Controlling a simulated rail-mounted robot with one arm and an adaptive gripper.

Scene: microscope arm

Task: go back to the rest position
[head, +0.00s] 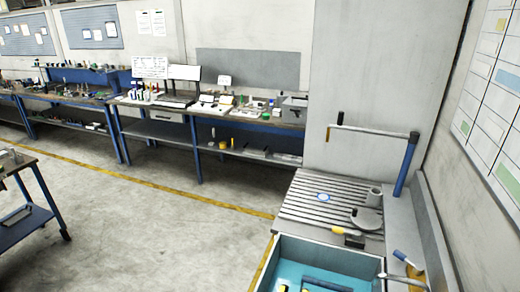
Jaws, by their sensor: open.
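My gripper is not in view, and no part of my arm can be made out for certain. A jointed boom stands at the right, with a blue slanted post (406,165) and a pale horizontal bar (372,133). The bar reaches left over the slotted bench and has a short upright piece (340,118) at its free end.
The slotted metal bench top (300,212) carries a grey cup (375,194) and a grey round fixture (367,220). A yellow-handled tool (346,232) lies beside them. A blue-lined bin (274,250) is in front. Cluttered workbenches (160,133) line the back wall; the floor (150,235) is clear.

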